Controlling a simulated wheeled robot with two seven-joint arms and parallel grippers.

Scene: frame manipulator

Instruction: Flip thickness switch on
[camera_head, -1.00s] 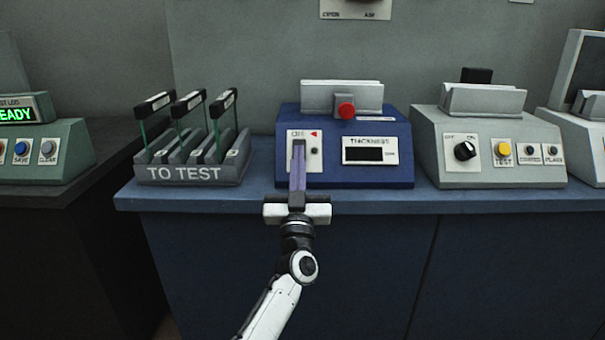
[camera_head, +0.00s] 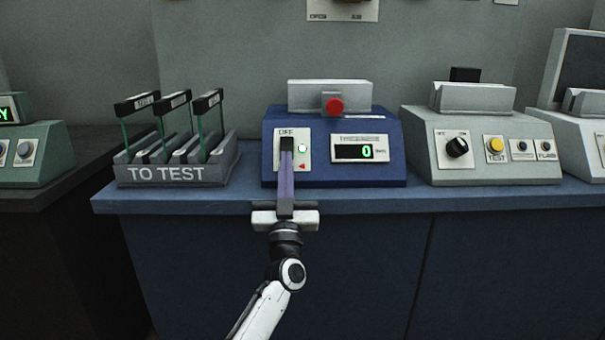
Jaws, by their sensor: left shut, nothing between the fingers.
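The blue thickness device (camera_head: 393,135) stands on the blue bench. Its white switch plate (camera_head: 304,138) has the word OFF at the top, a lit white-green lamp (camera_head: 302,148) and a red triangle (camera_head: 301,166) low on the right. Its display (camera_head: 360,152) is lit and shows a green 0. My left gripper (camera_head: 286,145) is shut and empty, with its fingertips at the plate in front of the switch. The fingers hide the switch lever, and I cannot tell if they touch it. My right gripper is not in view.
A TO TEST rack (camera_head: 180,174) with three handled frames stands left. A pale device with a black knob (camera_head: 457,147) and yellow button (camera_head: 495,144) stands right. Bare bench edge (camera_head: 350,200) runs in front.

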